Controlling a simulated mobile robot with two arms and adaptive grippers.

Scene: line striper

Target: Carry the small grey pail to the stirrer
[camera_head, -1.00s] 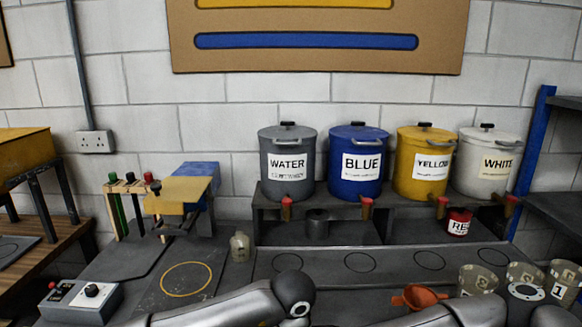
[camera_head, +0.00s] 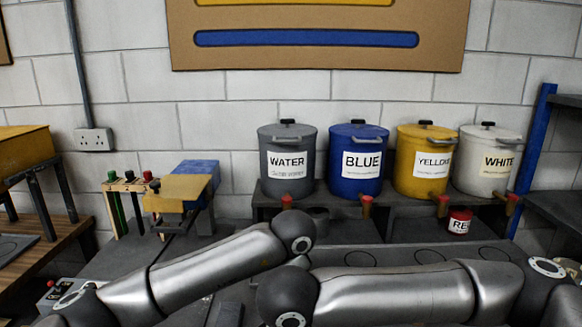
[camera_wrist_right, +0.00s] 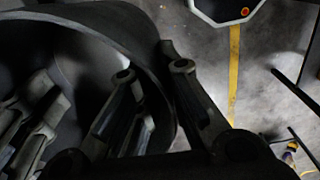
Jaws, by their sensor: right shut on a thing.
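The dark grey pail (camera_wrist_right: 125,30) fills the left of the right wrist view, with its curved rim and wall seen close up. My right gripper (camera_wrist_right: 152,72) is shut on its wall, one finger inside the rim and one outside. Dark finger-like shapes (camera_wrist_right: 32,120) show at the left inside the pail's outline; they may be my left gripper, but I cannot tell its opening. In the head view both my arms cross the front of the bench and neither gripper shows. A machine with a yellow and blue head (camera_head: 182,190), probably the stirrer, stands at the bench's left.
Lidded WATER (camera_head: 288,180), BLUE (camera_head: 360,187), YELLOW (camera_head: 422,190) and WHITE (camera_head: 490,185) containers with taps stand on the back shelf. A small red tin (camera_head: 460,221) is below. A control box (camera_head: 52,295) is partly hidden at the front left.

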